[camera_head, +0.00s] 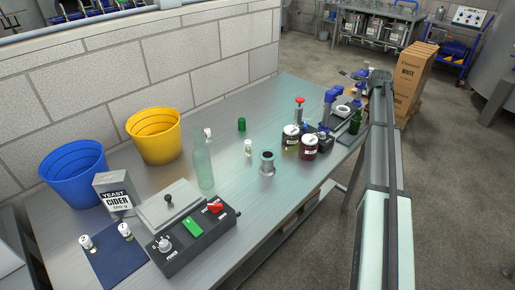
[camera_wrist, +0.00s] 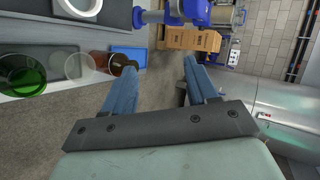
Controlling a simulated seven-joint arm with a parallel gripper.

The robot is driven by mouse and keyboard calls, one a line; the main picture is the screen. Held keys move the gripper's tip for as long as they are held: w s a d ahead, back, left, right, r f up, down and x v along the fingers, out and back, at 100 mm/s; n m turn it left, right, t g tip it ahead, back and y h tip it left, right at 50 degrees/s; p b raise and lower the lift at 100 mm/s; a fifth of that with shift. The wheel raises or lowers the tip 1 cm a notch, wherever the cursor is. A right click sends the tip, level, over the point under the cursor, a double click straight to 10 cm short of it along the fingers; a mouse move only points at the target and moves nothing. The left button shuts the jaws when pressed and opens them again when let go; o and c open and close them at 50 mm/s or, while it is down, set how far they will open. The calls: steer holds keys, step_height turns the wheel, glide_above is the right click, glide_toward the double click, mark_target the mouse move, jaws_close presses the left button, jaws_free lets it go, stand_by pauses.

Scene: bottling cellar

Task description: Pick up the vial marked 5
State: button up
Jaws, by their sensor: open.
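Three small vials with white caps show in the head view. One vial (camera_head: 85,242) and another vial (camera_head: 125,231) stand on a dark blue mat (camera_head: 121,264) at the table's near left. A third vial (camera_head: 248,149) stands alone in the middle of the table, near a green cap (camera_head: 241,124). I cannot read a number on any of them. My gripper (camera_wrist: 160,65) is open, with nothing between its two blue fingers. It is at the far right end of the table, well away from all three vials. No vial is identifiable in the wrist view.
A clear bottle (camera_head: 203,165), control box (camera_head: 190,240), yeast box (camera_head: 114,194), yellow bucket (camera_head: 154,138) and blue bucket (camera_head: 73,175) crowd the left half. A grey cup (camera_head: 267,164), dark jars (camera_head: 309,147) and green bottle (camera_head: 356,122) stand to the right.

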steer(key=w+a+r+y, duration=0.1)
steer(key=a+r, duration=0.1)
steer(key=a, duration=0.2)
steer(key=a+r, duration=0.2)
steer(key=a, duration=0.2)
steer(key=w+a+r+y, duration=0.1)
steer(key=a, duration=0.3)
steer(key=shift+w+a+r+y, duration=0.3)
steer(key=shift+w+r, duration=0.05)
steer(key=shift+r, duration=0.05)
steer(key=a+y, duration=0.1)
steer(key=a, duration=0.5)
steer(key=n+g+y, duration=0.2)
steer(key=g, duration=0.9)
glide_toward(248, 141)
steer(key=f, duration=0.5)
steer(key=a+f, duration=0.1)
steer(key=f, duration=0.1)
steer(key=shift+f, duration=0.2)
steer(key=shift+s+a+f, duration=0.1)
steer(key=shift+a+f, duration=0.1)
steer(key=shift+f, duration=1.1)
steer(key=shift+a+f, duration=0.2)
steer(key=shift+f, duration=1.05)
steer(key=shift+c, duration=0.5)
